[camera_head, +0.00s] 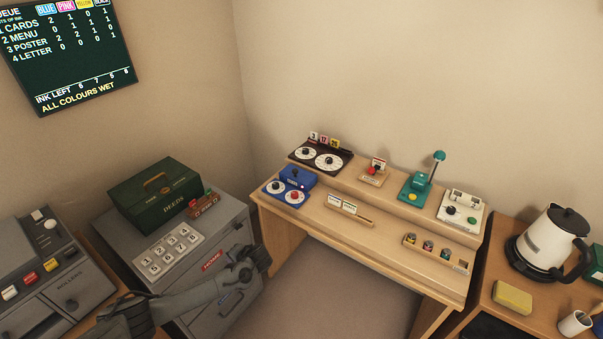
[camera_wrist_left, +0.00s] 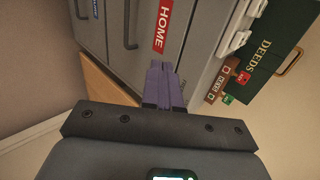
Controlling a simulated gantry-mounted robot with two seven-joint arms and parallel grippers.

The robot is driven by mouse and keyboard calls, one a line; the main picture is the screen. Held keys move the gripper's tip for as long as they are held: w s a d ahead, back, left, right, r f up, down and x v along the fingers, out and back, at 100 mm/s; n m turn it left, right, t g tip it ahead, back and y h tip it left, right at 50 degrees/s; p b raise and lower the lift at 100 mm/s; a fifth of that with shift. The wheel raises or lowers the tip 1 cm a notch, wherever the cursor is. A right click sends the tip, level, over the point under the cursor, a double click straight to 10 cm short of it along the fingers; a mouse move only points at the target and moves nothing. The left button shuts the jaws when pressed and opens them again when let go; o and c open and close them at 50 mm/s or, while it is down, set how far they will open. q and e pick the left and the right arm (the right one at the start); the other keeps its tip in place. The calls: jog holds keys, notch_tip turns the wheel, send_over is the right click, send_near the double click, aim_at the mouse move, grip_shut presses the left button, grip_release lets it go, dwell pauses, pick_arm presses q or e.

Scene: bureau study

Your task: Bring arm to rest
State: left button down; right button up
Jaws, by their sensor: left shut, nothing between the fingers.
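My left arm comes in from the lower left, and my left gripper (camera_head: 262,258) is in front of the grey cabinet (camera_head: 222,232), near the left end of the wooden desk. In the left wrist view the two purple fingers (camera_wrist_left: 163,84) are shut together with nothing between them. They point towards the cabinet front, by the red HOME label (camera_wrist_left: 162,26). That label also shows in the head view (camera_head: 212,260), just left of the gripper. I cannot tell whether the fingers touch the cabinet. My right gripper is not in view.
A green DEEDS box (camera_head: 155,195) and a numbered keypad (camera_head: 168,250) sit on the cabinet. A white kettle (camera_head: 549,240) stands right. A roller machine (camera_head: 50,270) is at left.

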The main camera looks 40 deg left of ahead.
pick_arm(q)
jog(key=s+d+f, duration=0.4)
jog(key=s+f, duration=0.3)
jog(key=s+d+f+m+h, duration=0.1)
jog(key=s+d+f+h, duration=0.2)
jog(key=d, duration=0.5)
jog(key=s+d+f+m+h, duration=0.1)
jog(key=s+d+f, duration=0.1)
jog(key=s+d, duration=0.5)
jog(key=s+d+r+h, duration=0.2)
jog(key=d+r+h, duration=0.1)
jog(key=d, duration=0.8)
jog(key=w+d+r+t+h+p, duration=0.1)
jog(key=r+p, duration=0.7)
jog(key=r, duration=1.1)
jog(key=w+d+r+m+t+h+p, duration=0.1)
jog(key=d+r+t+p, duration=0.3)
jog(key=r+p, duration=0.5)
notch_tip(320, 180, up, 10)
jog(key=shift+w+d+r+h, duration=0.15)
jog(key=shift+w+d+h, duration=0.15)
jog(key=shift+w+d, duration=0.55)
jog(key=shift+s+d, duration=0.15)
jog(key=shift+s, duration=0.05)
